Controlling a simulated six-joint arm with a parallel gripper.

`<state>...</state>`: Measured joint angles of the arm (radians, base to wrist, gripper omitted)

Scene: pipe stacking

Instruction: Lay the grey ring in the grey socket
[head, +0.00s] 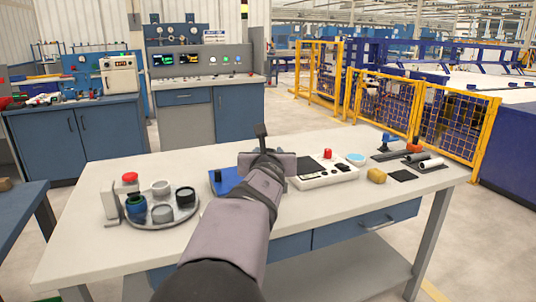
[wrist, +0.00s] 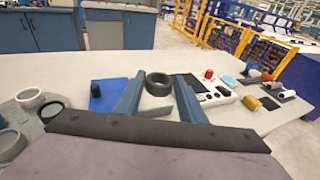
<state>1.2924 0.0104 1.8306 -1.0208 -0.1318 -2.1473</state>
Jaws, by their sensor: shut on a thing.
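My gripper (wrist: 159,76) shows in the wrist view with its two blue-grey fingers around a dark grey ring (wrist: 159,88). The ring sits between the fingers with its round opening visible. In the head view my own arm covers most of the gripper and the ring cannot be made out. A pale grey block (wrist: 153,106) shows just below the ring in the wrist view. I cannot tell whether this block is the grey socket or whether the ring touches it.
A round tray (head: 150,224) with several cups and rings stands at the left. A blue plate (head: 222,184) lies beside my arm. A white panel (head: 318,179) with a red knob, a yellow block (head: 376,176) and dark pads lie to the right. The front right tabletop is clear.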

